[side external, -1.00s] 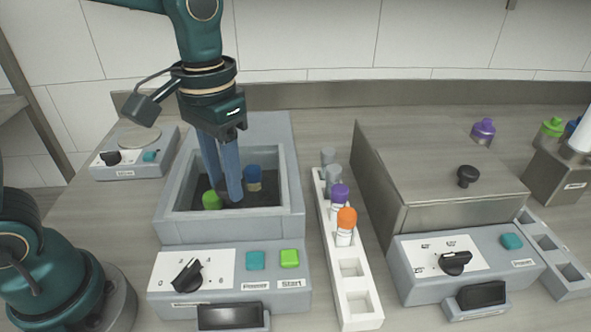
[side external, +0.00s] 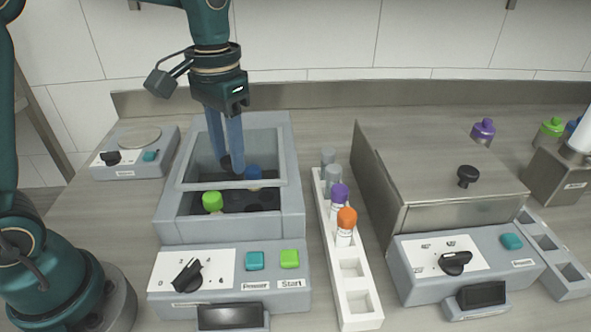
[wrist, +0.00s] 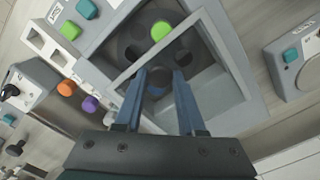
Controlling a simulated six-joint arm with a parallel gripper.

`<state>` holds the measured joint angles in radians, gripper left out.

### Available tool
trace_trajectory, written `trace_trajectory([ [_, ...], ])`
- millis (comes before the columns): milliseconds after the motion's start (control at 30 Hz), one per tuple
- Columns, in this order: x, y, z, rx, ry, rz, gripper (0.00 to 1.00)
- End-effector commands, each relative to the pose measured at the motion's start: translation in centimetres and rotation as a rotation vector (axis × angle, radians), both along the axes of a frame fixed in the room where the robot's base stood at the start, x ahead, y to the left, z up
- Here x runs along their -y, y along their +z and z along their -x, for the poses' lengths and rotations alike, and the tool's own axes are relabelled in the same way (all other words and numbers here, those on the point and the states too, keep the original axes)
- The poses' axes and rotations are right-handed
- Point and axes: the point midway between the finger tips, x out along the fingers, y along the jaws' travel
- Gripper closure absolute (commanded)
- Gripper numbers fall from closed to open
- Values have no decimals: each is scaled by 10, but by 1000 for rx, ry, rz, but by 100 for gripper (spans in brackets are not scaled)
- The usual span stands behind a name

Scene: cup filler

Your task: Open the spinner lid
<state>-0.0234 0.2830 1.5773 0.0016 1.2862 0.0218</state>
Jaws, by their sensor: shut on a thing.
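The spinner (side external: 180,227) is a grey box at left centre in the side view. Its grey-framed, see-through lid (side external: 255,186) is partly back, with its front bar across the middle of the opening. A tube with a green cap (side external: 212,201) stands in the dark rotor in front of that bar. A blue cap (side external: 254,172) shows behind the window. My gripper (side external: 231,163) is over the lid, its blue fingers shut on the dark lid knob (side external: 225,162). The wrist view shows the fingers (wrist: 158,80) over the window and the green cap (wrist: 160,31) beyond the lid bar.
A white rack (side external: 352,292) with several capped tubes stands right of the spinner. A metal-lidded box (side external: 430,185) with a black knob is further right. A small plate device (side external: 136,150) is at the left. The spinner's panel has a dial (side external: 187,276) and two buttons.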

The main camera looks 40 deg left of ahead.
Motion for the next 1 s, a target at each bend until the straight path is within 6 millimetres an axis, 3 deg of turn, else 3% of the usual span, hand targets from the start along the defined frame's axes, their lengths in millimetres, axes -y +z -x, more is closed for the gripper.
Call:
trace_trajectory([
  [100, -18, 1, -20, 9, 5, 3, 100],
  [400, -50, 1, -53, 11, 1, 4, 100],
  [900, -59, 1, -61, 13, -2, 3, 100],
  [933, -59, 1, -61, 13, -2, 3, 57],
  [1000, -59, 1, -60, 12, -2, 2, 31],
])
